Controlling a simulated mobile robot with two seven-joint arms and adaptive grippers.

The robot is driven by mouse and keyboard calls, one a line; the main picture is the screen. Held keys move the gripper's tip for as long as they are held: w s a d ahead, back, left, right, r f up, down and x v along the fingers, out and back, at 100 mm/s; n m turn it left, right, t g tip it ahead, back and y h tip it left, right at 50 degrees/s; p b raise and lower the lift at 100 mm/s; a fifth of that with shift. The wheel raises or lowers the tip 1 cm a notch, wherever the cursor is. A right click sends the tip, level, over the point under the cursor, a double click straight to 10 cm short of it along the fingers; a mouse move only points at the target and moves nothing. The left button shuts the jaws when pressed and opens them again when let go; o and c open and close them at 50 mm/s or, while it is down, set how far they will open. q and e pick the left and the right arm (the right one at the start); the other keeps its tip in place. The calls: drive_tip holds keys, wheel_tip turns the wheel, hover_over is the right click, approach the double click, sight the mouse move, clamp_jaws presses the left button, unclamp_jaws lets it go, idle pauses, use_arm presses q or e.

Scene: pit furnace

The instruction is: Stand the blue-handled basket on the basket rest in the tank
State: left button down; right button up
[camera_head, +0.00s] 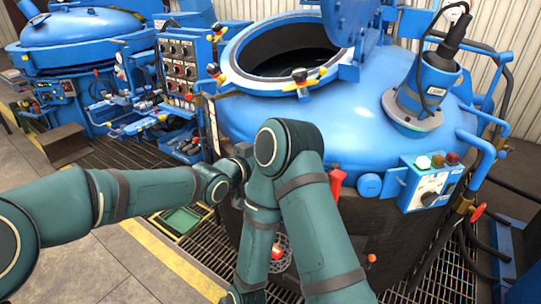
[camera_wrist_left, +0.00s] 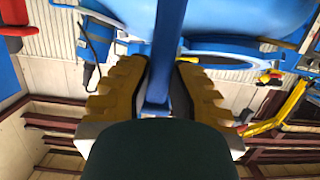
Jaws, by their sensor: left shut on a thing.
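In the left wrist view, my left gripper (camera_wrist_left: 157,88) has its yellow ribbed fingers closed around a blue bar (camera_wrist_left: 170,30), which looks like the basket's handle. In the head view, my left gripper (camera_head: 243,152) is beside the blue vessel's side, mostly hidden behind my right arm. A mesh basket shape (camera_head: 286,262) with a red part shows low behind that arm; I cannot tell whether it belongs to the held handle. No basket rest is visible. My right gripper is out of view.
A large blue vessel (camera_head: 350,125) with an open round mouth fills the centre and right. A control box (camera_head: 430,182) sticks out from its front. A panel with knobs (camera_head: 184,68) and a second blue vessel (camera_head: 80,35) stand at left. Floor grating (camera_head: 120,165) surrounds them.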

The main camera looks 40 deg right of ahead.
use_arm(q)
drive_tip(key=f+p+v, duration=0.2)
drive_tip(key=v, duration=0.9)
drive_tip(key=a+f+p+v, duration=0.1)
drive_tip(key=f+p+v, duration=0.1)
drive_tip(key=v, duration=1)
drive_tip(key=shift+s+p, duration=0.2)
drive_tip(key=shift+p, duration=0.45)
drive_tip(key=shift+w+a, duration=0.1)
